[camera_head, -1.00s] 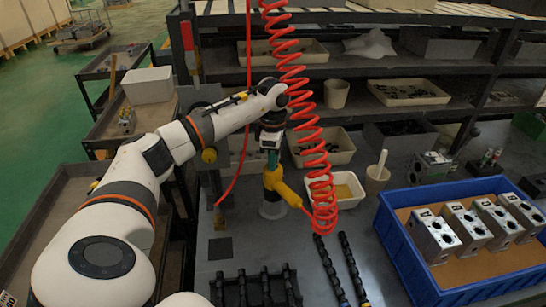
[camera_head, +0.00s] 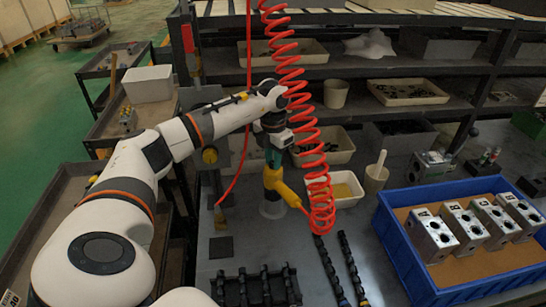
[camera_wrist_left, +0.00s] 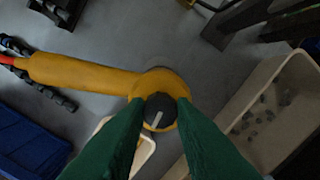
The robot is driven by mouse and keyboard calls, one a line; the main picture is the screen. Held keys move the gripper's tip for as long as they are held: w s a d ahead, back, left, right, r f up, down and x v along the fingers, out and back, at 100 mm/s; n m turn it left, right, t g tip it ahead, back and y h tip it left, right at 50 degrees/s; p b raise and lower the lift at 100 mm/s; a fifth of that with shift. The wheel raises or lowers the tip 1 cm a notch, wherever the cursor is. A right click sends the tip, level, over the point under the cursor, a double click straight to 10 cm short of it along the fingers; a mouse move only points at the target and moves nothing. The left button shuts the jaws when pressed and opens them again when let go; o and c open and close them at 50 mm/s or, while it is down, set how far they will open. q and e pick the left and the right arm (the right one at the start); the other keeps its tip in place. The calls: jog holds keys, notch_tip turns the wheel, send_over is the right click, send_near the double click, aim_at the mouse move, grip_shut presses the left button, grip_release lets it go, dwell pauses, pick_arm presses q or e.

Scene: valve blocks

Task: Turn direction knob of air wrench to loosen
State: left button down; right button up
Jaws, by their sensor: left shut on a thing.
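The yellow air wrench (camera_head: 285,190) stands upright on the grey workbench, with the red coiled hose (camera_head: 312,150) running up from its handle end. In the left wrist view the wrench (camera_wrist_left: 85,76) shows from above, its handle pointing left. Its dark round direction knob (camera_wrist_left: 160,111) with a pale pointer line sits between my green fingertips. My left gripper (camera_head: 273,160) is over the top of the wrench; in the left wrist view its fingers (camera_wrist_left: 160,118) close on the knob from both sides. My right gripper is not in view.
A blue crate (camera_head: 405,262) with several metal valve blocks (camera_head: 465,225) stands at the right. A black rack (camera_head: 255,288) and dark rods (camera_head: 340,268) lie in front. Pale bins (camera_head: 345,190) and shelves are behind. The red coil hangs close beside my left wrist.

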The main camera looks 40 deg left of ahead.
pick_arm(q)
jog(key=shift+n, duration=1.1)
jog(key=c, duration=1.2)
grip_release()
jog(key=shift+r, duration=0.1)
jog(key=shift+r, duration=0.3)
notch_tip(320, 180, up, 11)
jog(key=b, duration=0.2)
jog(key=shift+r, duration=0.15)
